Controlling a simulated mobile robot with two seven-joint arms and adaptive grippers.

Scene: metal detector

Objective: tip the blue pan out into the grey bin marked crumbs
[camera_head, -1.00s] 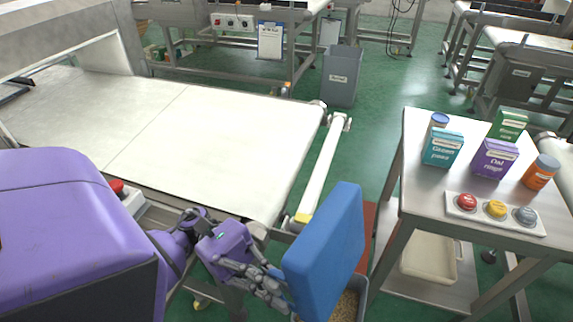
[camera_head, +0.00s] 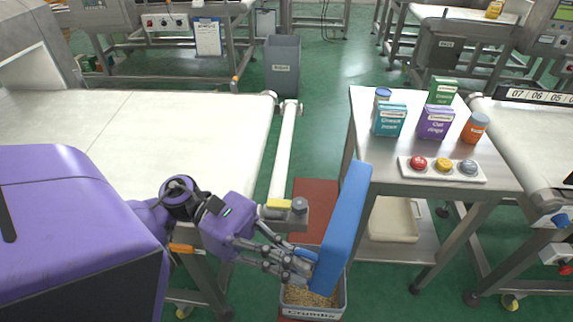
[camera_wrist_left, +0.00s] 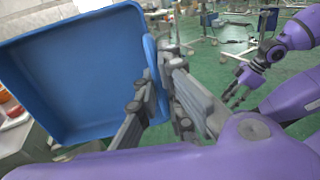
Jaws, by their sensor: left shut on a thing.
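The blue pan (camera_head: 343,228) stands steeply on its side, nearly upright, above and at the right of the grey crumbs bin (camera_head: 313,312). My left gripper (camera_head: 312,268) is shut on the pan's edge. In the left wrist view the pan's inside (camera_wrist_left: 75,75) looks bare, with its rim against the gripper's fingers (camera_wrist_left: 150,85). The bin stands low, its "Crumbs" label facing me and tan crumbs inside. The pan hides part of the bin's right side. My right gripper (camera_wrist_left: 236,93) shows small in the left wrist view, its fingers apart and empty.
A steel table (camera_head: 375,160) at the right bears boxes, bottles and a three-button panel (camera_head: 443,168). A cream tray (camera_head: 393,220) lies on its lower shelf. A white conveyor belt (camera_head: 150,130) fills the left. Another grey bin (camera_head: 282,65) stands behind.

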